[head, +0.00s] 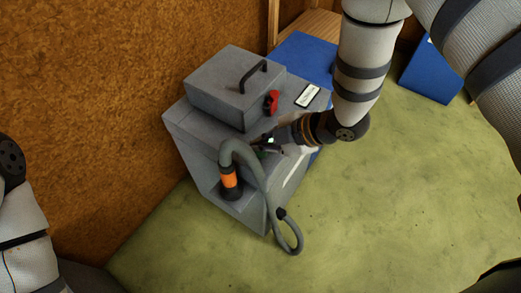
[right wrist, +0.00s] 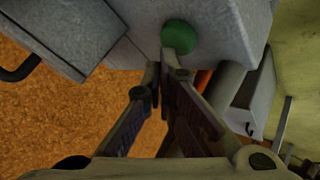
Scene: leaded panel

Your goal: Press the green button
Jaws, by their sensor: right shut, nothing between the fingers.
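The green button (right wrist: 180,36) is a round, domed cap on the grey machine's surface, at the top of the right wrist view. My right gripper (right wrist: 167,67) is shut and empty, its fingertips pointing at the button. One tip overlaps the button's lower edge in that view; I cannot tell whether it touches. In the head view my right gripper (head: 268,143) is at the machine's front top edge, by the hose. It largely hides the button there. Only part of my left arm shows at the left edge; its gripper is out of view.
The grey machine (head: 190,122) carries a raised box with a black handle (head: 254,75), a red knob (head: 271,102) and a white label (head: 307,96). A grey hose (head: 262,178) with an orange band loops in front. A brown wall stands left; green floor lies open right.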

